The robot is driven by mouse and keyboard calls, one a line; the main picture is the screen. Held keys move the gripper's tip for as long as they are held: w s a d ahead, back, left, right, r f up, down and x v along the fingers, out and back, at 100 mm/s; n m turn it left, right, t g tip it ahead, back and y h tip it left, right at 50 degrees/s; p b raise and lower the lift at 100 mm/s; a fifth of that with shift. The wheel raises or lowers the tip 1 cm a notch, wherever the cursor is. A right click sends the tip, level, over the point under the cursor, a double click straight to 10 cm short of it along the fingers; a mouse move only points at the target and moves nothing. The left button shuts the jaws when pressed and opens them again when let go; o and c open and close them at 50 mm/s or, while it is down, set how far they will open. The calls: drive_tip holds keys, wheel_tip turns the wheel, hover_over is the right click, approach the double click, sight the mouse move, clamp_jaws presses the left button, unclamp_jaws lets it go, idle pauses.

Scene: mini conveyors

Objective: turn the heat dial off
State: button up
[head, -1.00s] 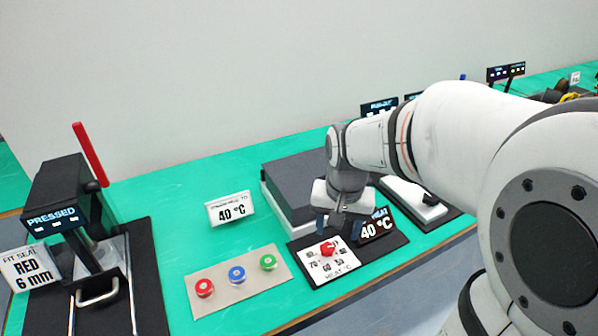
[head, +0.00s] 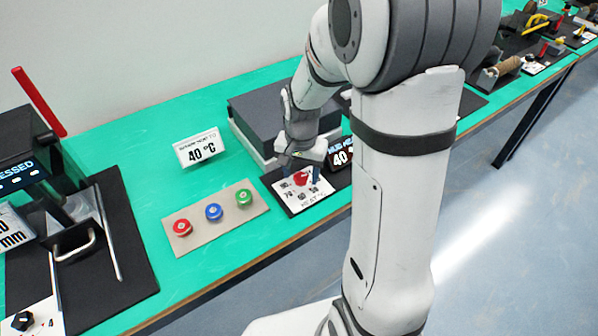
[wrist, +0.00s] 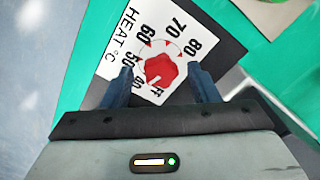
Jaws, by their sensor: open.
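The heat dial is a red knob (head: 300,179) on a white numbered plate at the bench's front edge. In the wrist view the red knob (wrist: 160,70) shows between my fingers, its white mark pointing toward the 40 on the scale. A partly hidden label beside the 40 looks like the off mark. The small black display (head: 342,156) behind the dial reads 40. My gripper (head: 301,172) points down over the dial. My gripper's fingers (wrist: 160,77) are open, one on each side of the knob; I cannot tell whether they touch it.
A beige plate (head: 190,238) with red, blue and green buttons lies left of the dial. A white sign (head: 200,148) reading 40 °C stands behind it. A grey box (head: 285,112) sits behind the dial. A black press station (head: 105,225) is at the left.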

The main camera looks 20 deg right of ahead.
drive_tip(key=c, duration=0.9)
drive_tip(key=shift+a, duration=0.2)
drive_tip(key=shift+d, duration=0.15)
drive_tip(key=shift+c, duration=0.2)
